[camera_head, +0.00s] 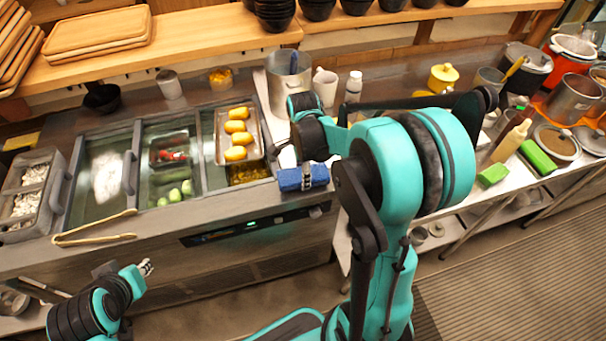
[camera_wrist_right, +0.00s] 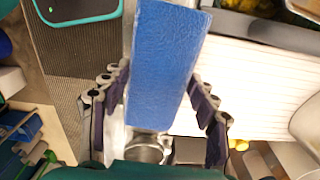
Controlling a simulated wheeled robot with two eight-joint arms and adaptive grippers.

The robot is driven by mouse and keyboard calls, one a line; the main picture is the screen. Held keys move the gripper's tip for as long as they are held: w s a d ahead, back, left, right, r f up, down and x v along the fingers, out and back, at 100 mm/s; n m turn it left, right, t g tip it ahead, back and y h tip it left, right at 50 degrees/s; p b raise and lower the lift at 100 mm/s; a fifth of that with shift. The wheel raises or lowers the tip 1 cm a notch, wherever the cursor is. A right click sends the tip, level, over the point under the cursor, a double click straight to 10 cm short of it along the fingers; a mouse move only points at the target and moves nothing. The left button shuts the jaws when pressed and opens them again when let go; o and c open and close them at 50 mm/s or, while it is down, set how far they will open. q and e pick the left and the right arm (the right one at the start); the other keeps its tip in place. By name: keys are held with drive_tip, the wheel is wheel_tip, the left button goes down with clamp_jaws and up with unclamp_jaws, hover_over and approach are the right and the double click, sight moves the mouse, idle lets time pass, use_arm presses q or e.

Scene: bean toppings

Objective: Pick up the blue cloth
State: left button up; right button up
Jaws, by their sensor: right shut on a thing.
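The blue cloth (camera_head: 290,180) is a thick, flat blue block in the head view, at the front edge of the counter right of the food wells. It also shows in the wrist view (camera_wrist_right: 167,60), standing between the fingers of my right gripper (camera_wrist_right: 160,88). My right gripper (camera_head: 306,175) is shut on the cloth. Whether the cloth still touches the counter is unclear. My left gripper (camera_head: 146,267) is in front of the counter at the lower left, away from the cloth. Its fingers are too small to tell open from shut.
Wooden tongs (camera_head: 95,232) lie on the counter's front edge. A tray of yellow pieces (camera_head: 222,150) sits just left of the cloth. A tall metal pot (camera_head: 285,85) and a white mug (camera_head: 325,88) stand behind it. Green blocks (camera_head: 537,158) lie on the right table.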

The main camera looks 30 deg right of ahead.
wheel_tip(320, 180, up, 2)
drive_tip(key=shift+r+p, duration=0.2)
drive_tip(key=shift+p, duration=0.1)
drive_tip(key=s+a+r+p, duration=0.3)
drive_tip(key=s+r, duration=0.3)
drive_tip(key=s, duration=0.5)
drive_tip(key=shift+a+r, duration=0.25)
drive_tip(key=shift+r, duration=0.05)
drive_tip(key=o, duration=0.3)
drive_tip(key=shift+c, duration=0.9)
drive_tip(key=shift+s, duration=0.15)
